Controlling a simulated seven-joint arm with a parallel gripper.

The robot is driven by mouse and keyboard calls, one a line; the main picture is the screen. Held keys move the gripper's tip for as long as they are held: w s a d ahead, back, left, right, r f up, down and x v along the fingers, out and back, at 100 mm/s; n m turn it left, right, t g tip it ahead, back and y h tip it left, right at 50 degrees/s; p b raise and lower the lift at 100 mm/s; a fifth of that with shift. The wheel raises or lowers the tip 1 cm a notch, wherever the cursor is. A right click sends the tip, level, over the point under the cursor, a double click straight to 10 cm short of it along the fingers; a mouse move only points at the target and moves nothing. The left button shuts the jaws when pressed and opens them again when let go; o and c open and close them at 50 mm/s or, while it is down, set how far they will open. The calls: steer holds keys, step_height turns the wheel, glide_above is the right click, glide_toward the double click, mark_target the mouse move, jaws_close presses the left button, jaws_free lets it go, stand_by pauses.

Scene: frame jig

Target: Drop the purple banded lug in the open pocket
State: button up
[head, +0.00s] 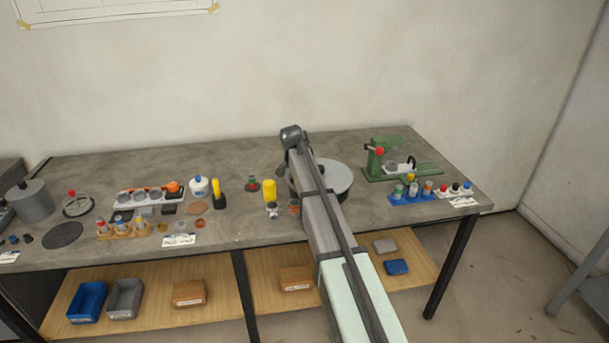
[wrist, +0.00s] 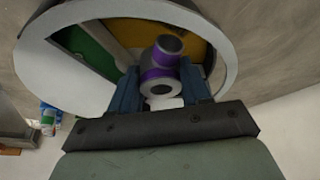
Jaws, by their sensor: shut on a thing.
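The purple banded lug (wrist: 160,66) is a grey cylindrical piece with purple bands and a dark hollow end. My gripper (wrist: 161,84) is shut on it, with one blue finger on each side. The lug is in front of a round grey jig (wrist: 226,62) in the wrist view. In the head view the round jig (head: 342,183) is partly behind my arm, which hides the gripper and lug.
A green press-like fixture (head: 388,160) and a blue rack (head: 412,196) stand right of the jig. A yellow-topped item (head: 270,190) and a small brown cup (head: 294,207) are close at its left. Bare tabletop lies behind the jig.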

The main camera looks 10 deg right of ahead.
steer(key=shift+f, duration=0.45)
steer(key=o, duration=1.3)
steer(key=shift+r, duration=4.55)
